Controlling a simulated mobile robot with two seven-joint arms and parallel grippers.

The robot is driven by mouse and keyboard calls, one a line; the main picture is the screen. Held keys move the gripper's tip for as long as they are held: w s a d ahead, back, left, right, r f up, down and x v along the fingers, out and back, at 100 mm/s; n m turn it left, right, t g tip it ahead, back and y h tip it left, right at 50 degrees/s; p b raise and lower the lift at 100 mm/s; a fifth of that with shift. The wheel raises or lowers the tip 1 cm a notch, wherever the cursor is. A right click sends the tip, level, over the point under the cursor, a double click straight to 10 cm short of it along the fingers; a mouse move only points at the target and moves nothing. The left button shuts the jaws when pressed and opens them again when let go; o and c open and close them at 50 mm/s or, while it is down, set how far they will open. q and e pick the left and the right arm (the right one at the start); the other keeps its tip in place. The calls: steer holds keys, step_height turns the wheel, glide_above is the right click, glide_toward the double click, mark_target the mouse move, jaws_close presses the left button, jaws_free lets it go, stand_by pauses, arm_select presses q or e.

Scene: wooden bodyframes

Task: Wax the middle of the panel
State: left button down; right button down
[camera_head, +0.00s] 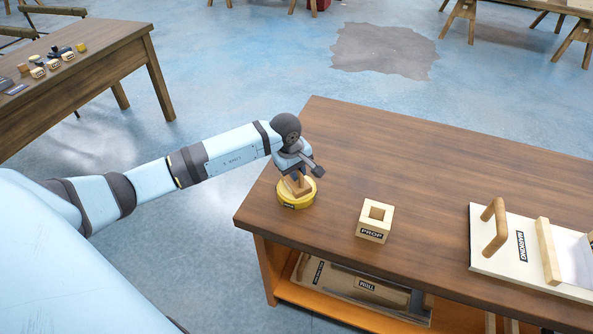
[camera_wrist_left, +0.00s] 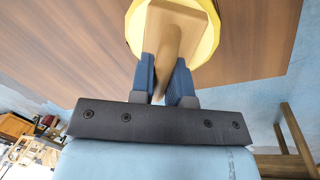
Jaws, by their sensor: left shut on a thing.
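My left gripper (camera_head: 302,180) is shut on the wooden handle (camera_head: 297,186) of a yellow round wax applicator (camera_head: 297,201). The applicator is at the left end of the brown wooden workbench (camera_head: 340,140), low at its surface; I cannot tell whether it touches. In the left wrist view the blue finger pads (camera_wrist_left: 165,80) close on the handle (camera_wrist_left: 172,45), with the yellow disc (camera_wrist_left: 133,22) behind it. A pale panel (camera_head: 505,255) lies at the right of the bench, with a wooden handle (camera_head: 494,227) and a wooden bar (camera_head: 547,252) on it; its right part is cut off. My right gripper is not in view.
A wooden block labelled PROP (camera_head: 375,222) stands between the applicator and the panel. The bench's back middle is clear. A lower shelf (camera_head: 350,308) holds boards. Another table (camera_head: 90,70) with small items stands at left.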

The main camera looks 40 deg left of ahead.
arm_select(q)
steer(key=shift+r+p, duration=1.35)
steer(key=shift+r, duration=2)
steer(key=s+d+r+m+g+h+p, duration=0.1)
steer(key=s+d+r+m+g+p, duration=0.1)
steer(key=s+d+r+m+p, duration=0.4)
steer(key=s+d+r+m, duration=0.5)
steer(key=d+r+m, duration=0.1)
steer(key=r+m, duration=0.1)
steer(key=shift+d+r, duration=0.25)
steer(key=shift+r, duration=0.15)
